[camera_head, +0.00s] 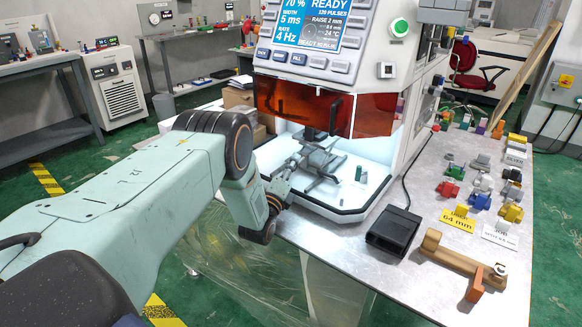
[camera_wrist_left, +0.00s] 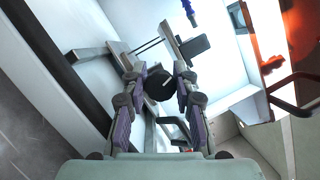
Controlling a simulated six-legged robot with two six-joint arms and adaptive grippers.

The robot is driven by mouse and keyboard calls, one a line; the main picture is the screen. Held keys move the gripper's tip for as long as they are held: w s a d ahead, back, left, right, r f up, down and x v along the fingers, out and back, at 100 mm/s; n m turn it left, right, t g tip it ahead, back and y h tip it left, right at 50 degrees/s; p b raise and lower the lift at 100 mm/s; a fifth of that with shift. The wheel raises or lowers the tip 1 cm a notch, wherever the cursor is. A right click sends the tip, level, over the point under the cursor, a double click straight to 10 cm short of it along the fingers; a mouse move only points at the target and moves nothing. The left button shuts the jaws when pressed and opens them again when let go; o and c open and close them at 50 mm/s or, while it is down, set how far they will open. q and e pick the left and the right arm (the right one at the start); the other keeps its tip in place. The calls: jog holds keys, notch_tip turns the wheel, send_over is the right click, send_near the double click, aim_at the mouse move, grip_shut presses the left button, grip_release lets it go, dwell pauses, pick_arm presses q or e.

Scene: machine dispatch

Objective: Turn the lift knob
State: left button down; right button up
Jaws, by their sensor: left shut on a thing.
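The lift knob (camera_wrist_left: 160,82) is a dark round knob with a pale line across its face, seen in the left wrist view. My left gripper (camera_wrist_left: 160,88) has a finger on each side of the knob and is shut on it. In the head view my left arm comes in from the left, and the left gripper (camera_head: 303,160) reaches into the lit chamber of the machine (camera_head: 345,185). The knob cannot be made out there, among the gripper and the stage parts. My right gripper is not in view.
The orange shield (camera_head: 290,103) hangs above the chamber, with a dark handle near it. A black pedal box (camera_head: 393,230) and a wooden piece with an orange end (camera_head: 450,262) lie on the bench. Several small coloured parts stand on the right. A grey stage plate (camera_wrist_left: 95,52) lies beside the fingers.

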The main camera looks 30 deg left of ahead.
pick_arm(q)
jog(key=shift+d+m+t+h, duration=0.1)
jog(key=shift+m+t+h, duration=0.4)
jog(key=shift+m, duration=1.4)
jog(key=shift+m+h, duration=0.3)
jog(key=c, duration=1)
grip_release()
jog(key=shift+c, duration=0.2)
notch_tip(320, 180, up, 10)
